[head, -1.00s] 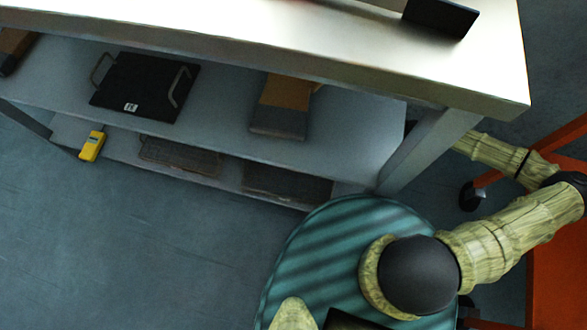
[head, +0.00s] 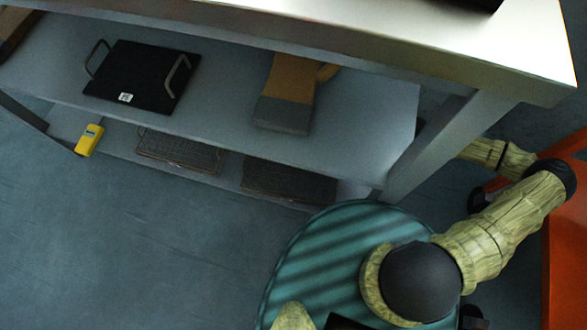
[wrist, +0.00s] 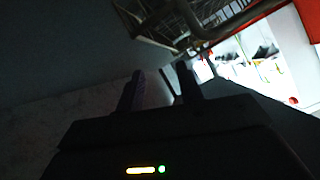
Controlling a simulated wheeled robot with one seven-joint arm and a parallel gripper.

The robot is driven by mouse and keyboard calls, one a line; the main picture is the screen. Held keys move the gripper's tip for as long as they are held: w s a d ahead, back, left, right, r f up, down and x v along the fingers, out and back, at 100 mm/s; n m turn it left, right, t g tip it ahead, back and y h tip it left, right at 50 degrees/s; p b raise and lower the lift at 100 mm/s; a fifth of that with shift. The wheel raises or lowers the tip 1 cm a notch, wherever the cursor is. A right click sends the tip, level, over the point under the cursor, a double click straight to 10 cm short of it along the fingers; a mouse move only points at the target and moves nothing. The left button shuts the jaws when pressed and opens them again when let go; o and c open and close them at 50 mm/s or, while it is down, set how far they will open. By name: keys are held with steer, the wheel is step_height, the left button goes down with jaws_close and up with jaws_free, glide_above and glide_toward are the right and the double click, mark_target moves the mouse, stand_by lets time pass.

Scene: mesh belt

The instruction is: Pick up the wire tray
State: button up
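Two dark wire trays lie on the bottom shelf of the bench in the head view. One wire tray (head: 178,152) is nearer the middle of the shelf, and another (head: 288,182) lies to its right, partly under the middle shelf's edge. I cannot tell which one is meant. My gripper (wrist: 160,86) shows in the wrist view with its two dark fingers apart and nothing visible between them. It is away from the trays seen in the head view. Wire bars (wrist: 165,18) show at the top of the wrist view; I cannot tell what they belong to.
The bench's middle shelf (head: 225,100) holds a black plate with two handles (head: 140,76) and a brown-grey brush-like thing (head: 287,95). A yellow device (head: 89,140) sits at the bottom shelf's left. A bench leg (head: 440,150) and an orange frame (head: 565,240) stand right. Floor at left is clear.

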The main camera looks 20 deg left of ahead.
steer(key=b+x, duration=0.1)
steer(key=x, duration=0.2)
steer(key=shift+a+f, duration=0.25)
steer(key=shift+f, duration=0.1)
steer(key=shift+s+a, duration=0.25)
steer(key=shift+a, duration=0.15)
steer(key=shift+s+a+f+b, duration=0.2)
steer(key=shift+a+f+b, duration=0.1)
steer(key=shift+b, duration=0.25)
steer(key=b+x, duration=0.2)
steer(key=x, duration=0.1)
steer(key=shift+s+f, duration=0.15)
steer(key=shift+s, duration=0.05)
steer(key=shift+a+f+b, duration=0.1)
steer(key=shift+a+b, duration=0.2)
steer(key=shift+a, duration=0.15)
